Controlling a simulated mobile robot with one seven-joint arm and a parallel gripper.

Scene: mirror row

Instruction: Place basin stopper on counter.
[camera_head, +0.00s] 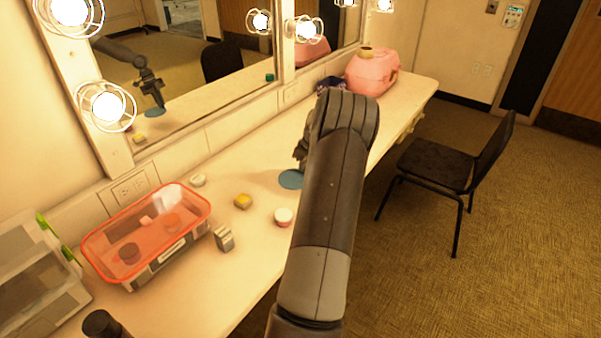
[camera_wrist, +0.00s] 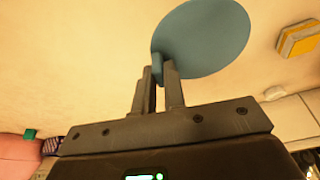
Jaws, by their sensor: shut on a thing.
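The basin stopper (camera_head: 291,179) is a flat blue disc over the counter (camera_head: 262,262), left of my arm. In the wrist view the stopper (camera_wrist: 203,40) shows its broad face, with a small tab at its edge. My gripper (camera_wrist: 165,75) is shut on that tab. In the head view my gripper (camera_head: 301,155) is mostly hidden behind my arm. The disc lies roughly flat, low over or touching the counter; I cannot tell which. The mirror (camera_head: 195,85) also reflects my gripper and the disc.
Left of the stopper are a white-topped jar (camera_head: 283,217), a yellow sponge (camera_head: 243,201), a small grey box (camera_head: 224,239) and an orange-lidded bin (camera_head: 165,262). A pink jug (camera_head: 372,73) stands at the far end. A black chair (camera_head: 440,160) stands beside the counter.

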